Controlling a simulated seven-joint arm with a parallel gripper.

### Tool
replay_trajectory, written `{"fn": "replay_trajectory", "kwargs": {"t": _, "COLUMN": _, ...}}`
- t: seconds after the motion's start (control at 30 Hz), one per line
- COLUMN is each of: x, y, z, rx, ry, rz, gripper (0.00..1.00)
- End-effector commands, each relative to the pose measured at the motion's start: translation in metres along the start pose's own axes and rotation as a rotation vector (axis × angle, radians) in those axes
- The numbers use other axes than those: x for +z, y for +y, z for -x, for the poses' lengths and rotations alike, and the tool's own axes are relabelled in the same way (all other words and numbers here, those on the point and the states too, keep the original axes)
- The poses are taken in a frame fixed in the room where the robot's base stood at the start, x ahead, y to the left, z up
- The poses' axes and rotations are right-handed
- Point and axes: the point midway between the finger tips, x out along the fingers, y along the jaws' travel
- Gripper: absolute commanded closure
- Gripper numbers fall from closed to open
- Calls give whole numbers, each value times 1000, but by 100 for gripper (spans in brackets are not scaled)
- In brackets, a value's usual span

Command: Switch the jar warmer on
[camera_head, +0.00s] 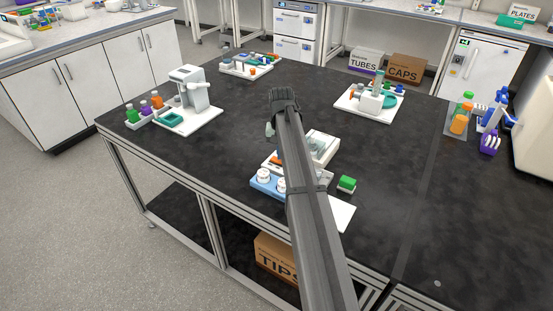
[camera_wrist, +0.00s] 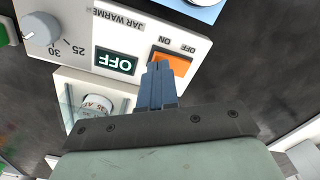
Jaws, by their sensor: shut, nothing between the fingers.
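The jar warmer (camera_wrist: 125,18) fills the top of the wrist view, its lettering turned. Its dark green display (camera_wrist: 116,62) reads OFF. Its orange switch (camera_wrist: 170,62) sits beside the display, with ON and OFF marked by it. A grey dial (camera_wrist: 40,30) is at the left of the panel. My gripper (camera_wrist: 157,72) is shut and empty, with its tips over the near edge of the switch. I cannot tell whether they touch it. In the head view my arm covers part of what seems to be the warmer (camera_head: 322,146) and hides the fingertips.
A clear-sided holder with a white-labelled piece (camera_wrist: 97,103) lies close to the fingers. A blue rack (camera_head: 265,183) and a green-topped block (camera_head: 347,184) stand near my arm. Other stations stand farther back.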

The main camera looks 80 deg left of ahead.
Motion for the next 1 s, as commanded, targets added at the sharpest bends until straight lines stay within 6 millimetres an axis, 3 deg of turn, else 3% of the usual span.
{"fn": "replay_trajectory", "kwargs": {"t": 1.0, "x": 0, "y": 0, "z": -12, "rx": 0, "ry": 0, "rz": 0, "gripper": 100}}
